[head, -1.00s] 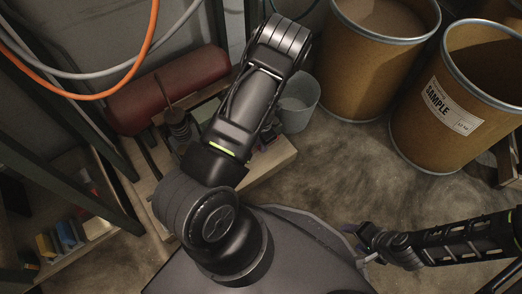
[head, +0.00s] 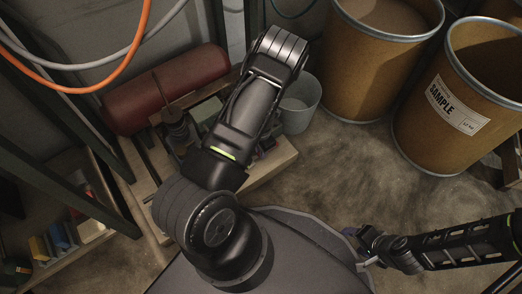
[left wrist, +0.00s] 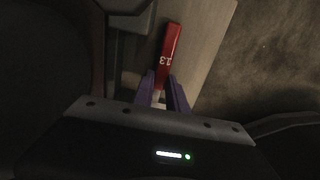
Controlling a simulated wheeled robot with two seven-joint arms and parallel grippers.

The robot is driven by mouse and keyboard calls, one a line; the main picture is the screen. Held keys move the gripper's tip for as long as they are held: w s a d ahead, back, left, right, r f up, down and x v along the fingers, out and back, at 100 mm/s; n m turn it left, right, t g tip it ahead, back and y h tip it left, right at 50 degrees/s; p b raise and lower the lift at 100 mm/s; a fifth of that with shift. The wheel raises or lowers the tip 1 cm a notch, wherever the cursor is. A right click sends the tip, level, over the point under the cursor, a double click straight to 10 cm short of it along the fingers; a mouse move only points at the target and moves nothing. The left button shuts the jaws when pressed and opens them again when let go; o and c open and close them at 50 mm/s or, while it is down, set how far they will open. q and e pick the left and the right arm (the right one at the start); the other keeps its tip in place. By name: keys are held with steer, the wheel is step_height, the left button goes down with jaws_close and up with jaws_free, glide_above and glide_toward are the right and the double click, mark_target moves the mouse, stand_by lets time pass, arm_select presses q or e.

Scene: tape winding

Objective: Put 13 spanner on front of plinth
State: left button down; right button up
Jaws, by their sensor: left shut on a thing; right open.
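The red spanner marked 13 (left wrist: 170,48) is gripped at its lower end between the purple fingers of my left gripper (left wrist: 161,92) in the left wrist view. The spanner points away from the gripper, over or on the pale wooden plinth (left wrist: 208,42); I cannot tell whether it touches. In the head view the plinth (head: 268,168) shows beside my left arm, which hides most of the gripper and the spanner. My right gripper (head: 361,247) is open and empty at the lower right, above the floor, apart from the plinth.
A red cylinder (head: 170,88) lies behind the plinth. A grey bucket (head: 298,108) stands at its right end. Two brown drums (head: 372,62) (head: 425,135) stand at the upper right. A shelf with small coloured boxes (head: 62,238) is at the left. Open floor (head: 350,175) lies between.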

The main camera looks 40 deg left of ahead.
arm_select(q)
steer(key=c, duration=1.3)
jaws_free()
steer(key=shift+f, duration=0.1)
steer(key=shift+c, duration=0.2)
step_height(320, 180, up, 12)
steer(key=p, duration=0.5)
steer(key=shift+p, duration=0.35)
